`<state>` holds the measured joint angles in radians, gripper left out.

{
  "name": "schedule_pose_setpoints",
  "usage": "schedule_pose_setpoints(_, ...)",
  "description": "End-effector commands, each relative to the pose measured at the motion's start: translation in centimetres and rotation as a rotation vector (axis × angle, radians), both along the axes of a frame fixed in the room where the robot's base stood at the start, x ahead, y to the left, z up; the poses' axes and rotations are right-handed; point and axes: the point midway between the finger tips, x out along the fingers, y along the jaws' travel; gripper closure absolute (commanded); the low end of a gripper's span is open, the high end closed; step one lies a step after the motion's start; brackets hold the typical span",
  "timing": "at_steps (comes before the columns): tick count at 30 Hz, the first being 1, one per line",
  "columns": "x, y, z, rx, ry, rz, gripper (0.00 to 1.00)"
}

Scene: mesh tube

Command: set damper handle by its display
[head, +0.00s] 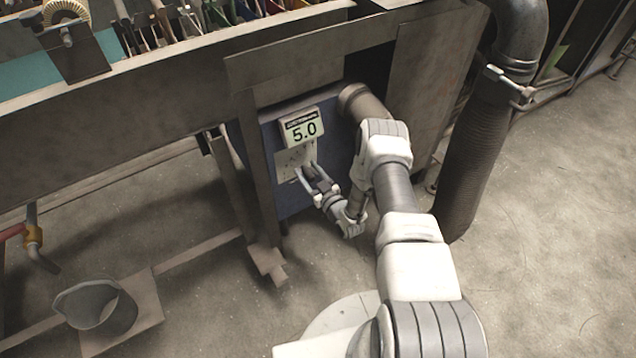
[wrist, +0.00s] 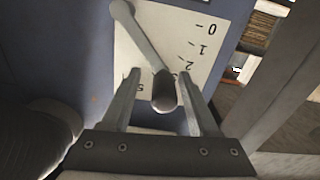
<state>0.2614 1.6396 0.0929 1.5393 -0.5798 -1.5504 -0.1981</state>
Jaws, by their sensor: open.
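A white display (head: 302,128) with a dark header reads 5.0 on the front of a blue box under the bench. Below it is a pale scale plate (head: 292,160); the wrist view shows the plate (wrist: 195,30) with 0, 1, 2, a partly covered mark and 5. A grey damper handle (wrist: 140,40) crosses the plate and ends in a rounded knob, its end between the 5 and the partly covered mark. My gripper (head: 307,172) is open, its fingers on either side of the knob in the wrist view (wrist: 158,84). Contact cannot be told.
A bench leg (head: 257,180) stands just left of the blue box (head: 330,150). A large flexible duct (head: 480,150) hangs at the right. A grey bucket (head: 125,315) stands at lower left. The floor at the right is clear.

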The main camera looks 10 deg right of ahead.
Motion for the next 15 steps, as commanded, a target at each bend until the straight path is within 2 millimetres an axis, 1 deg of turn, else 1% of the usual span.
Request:
schedule_pose_setpoints(5,-2.7,-0.9,0.2,0.000,0.005,-0.001,0.39)
schedule_pose_setpoints(15,-10.7,-3.5,0.2,0.001,0.009,-0.002,0.39)
